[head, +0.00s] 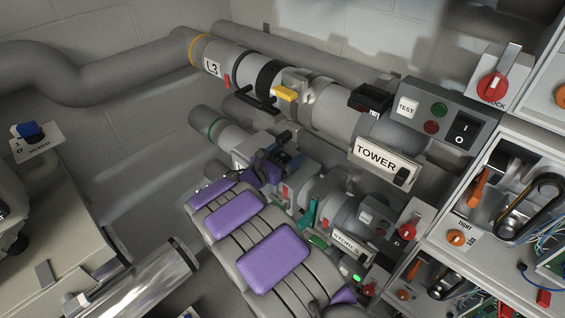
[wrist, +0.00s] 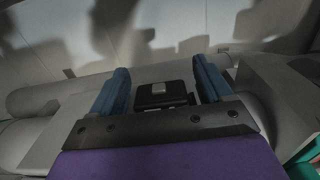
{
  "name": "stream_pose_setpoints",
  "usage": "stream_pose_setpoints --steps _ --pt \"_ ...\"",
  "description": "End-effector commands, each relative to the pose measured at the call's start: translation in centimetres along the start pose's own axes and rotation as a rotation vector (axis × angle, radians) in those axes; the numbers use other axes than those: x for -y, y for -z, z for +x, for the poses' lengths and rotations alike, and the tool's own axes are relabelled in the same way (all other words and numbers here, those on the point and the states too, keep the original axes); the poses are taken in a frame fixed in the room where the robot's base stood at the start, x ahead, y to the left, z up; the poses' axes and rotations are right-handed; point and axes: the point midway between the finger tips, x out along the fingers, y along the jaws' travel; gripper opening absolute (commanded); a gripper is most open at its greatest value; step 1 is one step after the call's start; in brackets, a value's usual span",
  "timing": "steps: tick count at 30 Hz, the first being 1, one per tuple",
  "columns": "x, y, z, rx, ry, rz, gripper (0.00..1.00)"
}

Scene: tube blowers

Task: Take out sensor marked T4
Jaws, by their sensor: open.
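My gripper (head: 287,157) is at the lower tube in the head view, at the end of my purple and grey arm. In the wrist view my gripper (wrist: 163,85) has its two blue fingers apart, one on each side of a small black block (wrist: 163,95) with a light grey top. The block stands between the fingers; I cannot tell whether they touch it. No T4 marking is readable in either view, so I cannot tell whether this block is that sensor. In the head view my arm and gripper hide this part of the lower tube.
The lower tube ends at a STORE panel (head: 345,243). Cabinets (head: 520,150) with switches and wiring stand at right. A bent grey pipe (head: 110,72) runs along the wall.

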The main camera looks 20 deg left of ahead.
Motion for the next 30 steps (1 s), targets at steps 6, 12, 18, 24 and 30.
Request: stream_pose_setpoints --steps 6,12,18,24,30 --pt "0.05 -0.09 0.15 0.000 0.000 0.001 0.79" --pt "0.17 -0.13 0.21 0.000 0.000 0.003 0.61" --pt "0.15 -0.12 0.19 0.000 0.000 0.003 0.42" --pt "0.09 -0.10 0.16 0.000 0.000 0.002 0.23" --pt "0.06 -0.08 0.15 0.000 0.000 0.002 0.22"
